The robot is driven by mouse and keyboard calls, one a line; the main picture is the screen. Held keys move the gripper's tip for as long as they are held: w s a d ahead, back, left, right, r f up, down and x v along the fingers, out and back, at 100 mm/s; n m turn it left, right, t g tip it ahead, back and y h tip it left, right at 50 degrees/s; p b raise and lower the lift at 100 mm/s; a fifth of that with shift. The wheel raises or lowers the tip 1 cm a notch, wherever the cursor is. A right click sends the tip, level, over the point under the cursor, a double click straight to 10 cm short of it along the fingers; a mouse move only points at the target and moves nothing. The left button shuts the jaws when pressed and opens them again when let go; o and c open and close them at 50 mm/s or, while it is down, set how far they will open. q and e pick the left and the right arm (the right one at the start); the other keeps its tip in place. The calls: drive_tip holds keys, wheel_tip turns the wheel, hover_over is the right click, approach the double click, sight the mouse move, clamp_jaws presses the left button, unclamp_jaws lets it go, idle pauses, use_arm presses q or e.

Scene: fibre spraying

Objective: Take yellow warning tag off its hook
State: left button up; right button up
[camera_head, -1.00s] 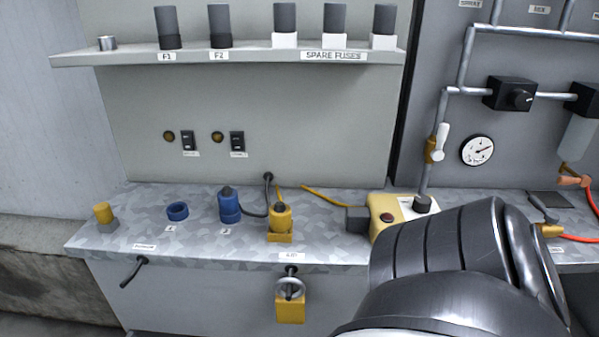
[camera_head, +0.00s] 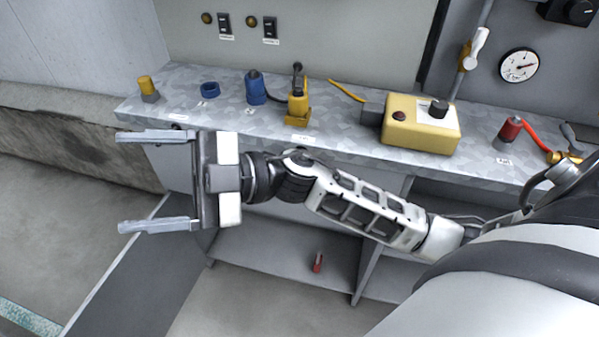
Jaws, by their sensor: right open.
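My right gripper (camera_head: 119,182) is open and empty, its two fingers spread and pointing left, in front of the left end of the workbench (camera_head: 350,138). Its arm comes in from the right and crosses the bench front. The yellow warning tag and its hook are not visible now. In the earlier view the tag hung on the bench front below the yellow connector (camera_head: 298,103); my right wrist and forearm now cover that area. My left gripper is not in view.
On the bench stand a yellow-capped part (camera_head: 148,88), a blue ring (camera_head: 209,89), a blue connector (camera_head: 256,88), a yellow box (camera_head: 422,124) and a red cylinder (camera_head: 510,130). Below is an open shelf with a small red object (camera_head: 317,262). Floor is clear at lower left.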

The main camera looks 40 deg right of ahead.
drive_tip(key=d+f+n+g+h, duration=0.6)
drive_tip(key=d+g+h, duration=0.15)
drive_tip(key=h, duration=0.55)
drive_tip(key=w+d+r+m+t+h+p, duration=0.1)
drive_tip(key=w+d+r+m+t+h, duration=0.2)
drive_tip(key=d, duration=0.5)
drive_tip(key=w+d+r+m+h, duration=0.1)
drive_tip(key=w+d+h, duration=0.1)
drive_tip(key=d+h, duration=0.5)
drive_tip(key=shift+m+y, duration=0.4)
drive_tip(key=shift+y, duration=0.1)
drive_tip(key=f, duration=0.3)
drive_tip(key=d+f, duration=0.1)
drive_tip(key=f, duration=0.2)
drive_tip(key=f+b, duration=0.1)
drive_tip(key=f, duration=0.3)
drive_tip(key=shift+w+d, duration=0.15)
drive_tip(key=shift+d, duration=0.2)
drive_tip(key=shift+w+a+f, duration=0.1)
drive_tip(key=shift+w+f, duration=0.05)
drive_tip(key=shift+f, duration=1.35)
drive_tip(key=shift+w+a+f, duration=0.1)
drive_tip(key=shift+f, duration=1.35)
drive_tip(key=c, duration=1.1)
